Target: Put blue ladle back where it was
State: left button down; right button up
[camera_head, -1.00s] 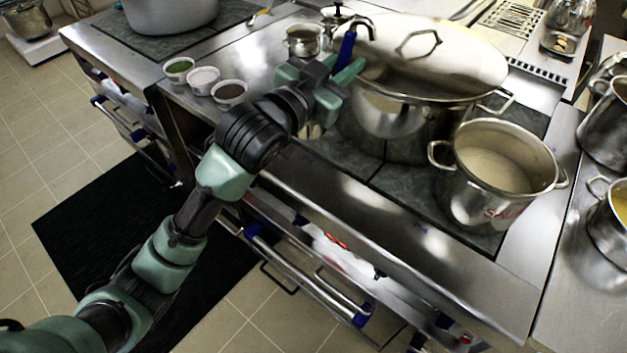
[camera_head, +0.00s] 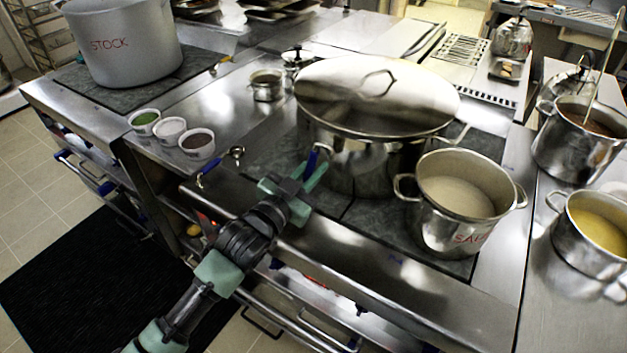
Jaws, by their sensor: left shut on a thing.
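My left gripper (camera_head: 300,186) is shut on the blue handle of the blue ladle (camera_head: 311,162). The handle sticks up above the fingers, in front of the large lidded pot (camera_head: 372,150). The ladle's lower part is hidden by my gripper and arm; I cannot tell whether it touches the counter. Another small utensil with a blue part (camera_head: 200,181) and a metal end lies near the counter's front edge, left of my gripper. My right gripper is not in view.
A smaller pot (camera_head: 452,215) stands right of the large pot. Three small bowls, one with dark contents (camera_head: 197,147), stand at the left. A grey stock pot (camera_head: 125,60) is at the back left. Counter behind the bowls is mostly clear.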

pick_arm(q)
notch_tip(320, 180, down, 4)
dwell(0.4)
jog(key=shift+f, duration=0.15)
jog(key=c, duration=1.4)
grip_release()
